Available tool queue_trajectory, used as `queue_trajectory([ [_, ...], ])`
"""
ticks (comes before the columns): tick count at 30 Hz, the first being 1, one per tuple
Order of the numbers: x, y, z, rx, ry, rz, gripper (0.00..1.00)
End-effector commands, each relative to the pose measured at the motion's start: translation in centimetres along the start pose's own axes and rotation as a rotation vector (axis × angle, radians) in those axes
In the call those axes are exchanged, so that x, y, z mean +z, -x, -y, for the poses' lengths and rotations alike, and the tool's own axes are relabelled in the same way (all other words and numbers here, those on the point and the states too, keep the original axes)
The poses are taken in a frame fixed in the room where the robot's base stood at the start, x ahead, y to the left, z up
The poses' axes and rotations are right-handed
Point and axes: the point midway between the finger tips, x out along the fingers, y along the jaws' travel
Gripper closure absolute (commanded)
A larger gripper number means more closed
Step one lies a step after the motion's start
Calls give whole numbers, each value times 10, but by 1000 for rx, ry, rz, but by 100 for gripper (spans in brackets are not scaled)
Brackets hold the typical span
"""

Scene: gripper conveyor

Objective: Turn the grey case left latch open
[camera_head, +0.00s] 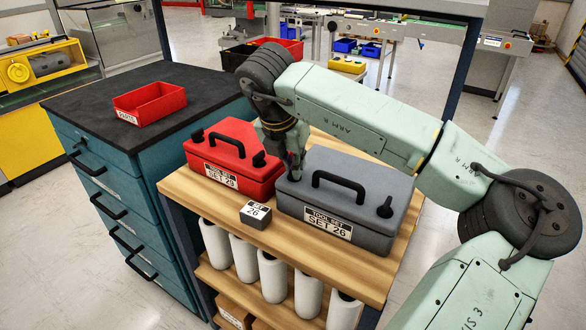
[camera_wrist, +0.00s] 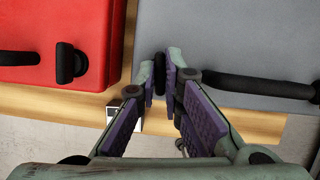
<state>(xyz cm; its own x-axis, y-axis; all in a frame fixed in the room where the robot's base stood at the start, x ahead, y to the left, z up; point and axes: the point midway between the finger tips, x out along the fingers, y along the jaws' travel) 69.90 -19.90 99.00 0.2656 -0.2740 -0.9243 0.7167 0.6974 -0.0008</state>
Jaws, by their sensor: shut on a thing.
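The grey case (camera_head: 345,190), labelled "TOOL SET 26", stands on the wooden bench top. My gripper (camera_head: 293,165) reaches down over its left end and mostly covers the left latch in the head view. In the wrist view the fingertips of my gripper (camera_wrist: 161,72) are shut on the black left latch (camera_wrist: 160,74), one on each side of it. The latch appears roughly in line with the fingers. The right latch (camera_head: 385,208) stands clear at the case's other end. The case's black handle (camera_head: 338,184) lies between the latches and shows right of the fingers in the wrist view (camera_wrist: 260,85).
A red case (camera_head: 232,160) stands close on the left, its black latch (camera_wrist: 68,63) near my fingers in the wrist view. A small grey block (camera_head: 255,213) labelled 26 sits in front of the cases. White cylinders (camera_head: 272,277) stand on the shelf below.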

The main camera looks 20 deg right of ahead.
Motion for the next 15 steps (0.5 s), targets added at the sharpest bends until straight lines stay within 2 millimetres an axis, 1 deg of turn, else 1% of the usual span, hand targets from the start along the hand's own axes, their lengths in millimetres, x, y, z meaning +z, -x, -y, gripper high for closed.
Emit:
queue_trajectory([
  [1,-1,-5,0,14,25,4,100],
  [3,-2,-6,1,34,74,4,100],
  [15,0,-4,3,177,416,3,100],
])
